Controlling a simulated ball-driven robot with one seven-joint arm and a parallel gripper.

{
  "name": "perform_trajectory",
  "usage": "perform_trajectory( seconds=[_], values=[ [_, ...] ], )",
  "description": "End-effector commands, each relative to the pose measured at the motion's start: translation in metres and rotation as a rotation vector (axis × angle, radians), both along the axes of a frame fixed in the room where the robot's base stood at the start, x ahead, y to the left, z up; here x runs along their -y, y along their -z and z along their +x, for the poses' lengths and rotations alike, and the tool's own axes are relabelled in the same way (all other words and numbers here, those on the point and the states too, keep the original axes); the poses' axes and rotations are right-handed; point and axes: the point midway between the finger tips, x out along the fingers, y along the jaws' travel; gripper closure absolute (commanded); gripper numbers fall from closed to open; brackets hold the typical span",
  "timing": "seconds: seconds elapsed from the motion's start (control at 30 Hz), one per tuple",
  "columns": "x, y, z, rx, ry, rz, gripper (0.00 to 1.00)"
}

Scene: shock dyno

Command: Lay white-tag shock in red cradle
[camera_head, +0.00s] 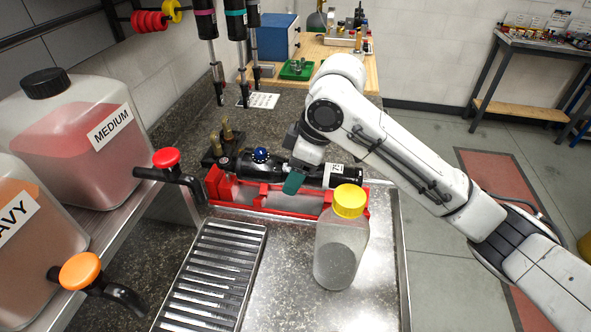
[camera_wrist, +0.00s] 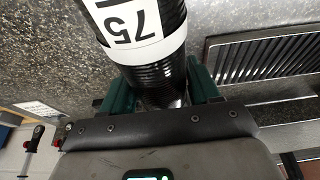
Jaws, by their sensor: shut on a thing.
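The white-tag shock (camera_head: 340,176) is a black cylinder with a white band. It lies lengthwise over the red cradle (camera_head: 262,198) on the metal counter, roughly level; I cannot tell whether it rests fully in it. A blue knob (camera_head: 261,154) shows near its left end. My gripper (camera_head: 296,180) comes down over its middle, one teal finger in front. In the wrist view my gripper (camera_wrist: 162,92) is shut on the shock (camera_wrist: 135,35), a teal finger on each side of its threaded body. The tag reads 75. The far finger is hidden in the head view.
A clear bottle with a yellow cap (camera_head: 342,240) stands close in front of the cradle's right end. A drain grille (camera_head: 212,275) lies front left. Red (camera_head: 166,158) and orange (camera_head: 80,271) tap knobs jut out at left. Brass fittings (camera_head: 226,132) stand behind the cradle.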

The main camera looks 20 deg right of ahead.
Motion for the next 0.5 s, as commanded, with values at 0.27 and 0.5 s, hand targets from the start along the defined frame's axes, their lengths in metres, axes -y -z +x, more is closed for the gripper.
perform_trajectory(
  seconds=[0.27,0.5],
  values=[
    [0.0008,-0.0020,0.0007,0.004,0.000,-0.001,1.00],
    [0.0007,0.0030,0.0006,0.004,0.001,0.000,1.00]
  ],
)
